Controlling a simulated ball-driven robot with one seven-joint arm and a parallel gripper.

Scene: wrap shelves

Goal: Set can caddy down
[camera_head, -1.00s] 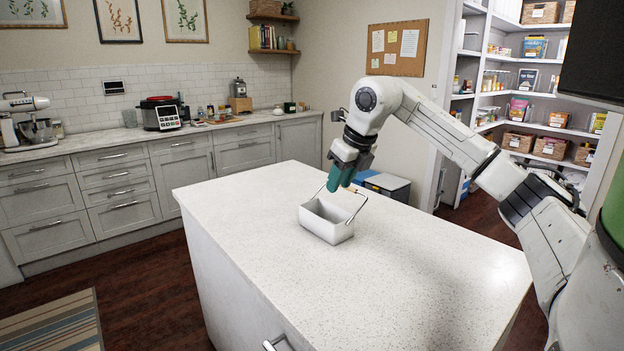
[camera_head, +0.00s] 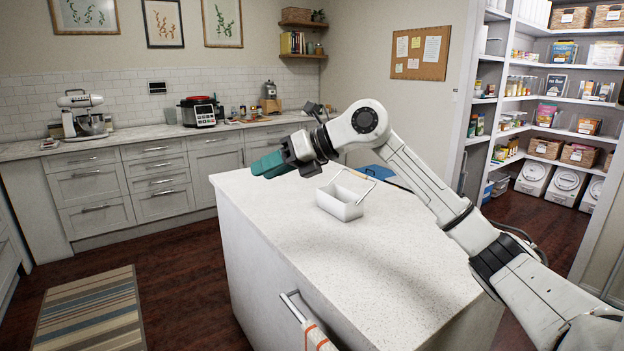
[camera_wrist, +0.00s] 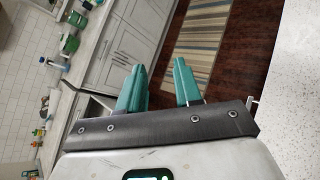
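The can caddy (camera_head: 340,205) is a white open bin with a raised handle. It stands upright on the pale speckled island counter (camera_head: 300,240), toward its far side. My gripper (camera_head: 262,165) has teal fingers and is in the air to the left of the caddy and above the counter's far left edge, apart from the caddy. In the wrist view its two fingers (camera_wrist: 160,80) are spread with a gap between them and nothing in it. The caddy is not in the wrist view.
Grey cabinets (camera_head: 150,185) with appliances on top line the back wall. A striped rug (camera_head: 90,310) lies on the dark floor at left. A towel (camera_head: 318,338) hangs from the island's front bar. Pantry shelves (camera_head: 560,100) stand at right. The counter's near part is clear.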

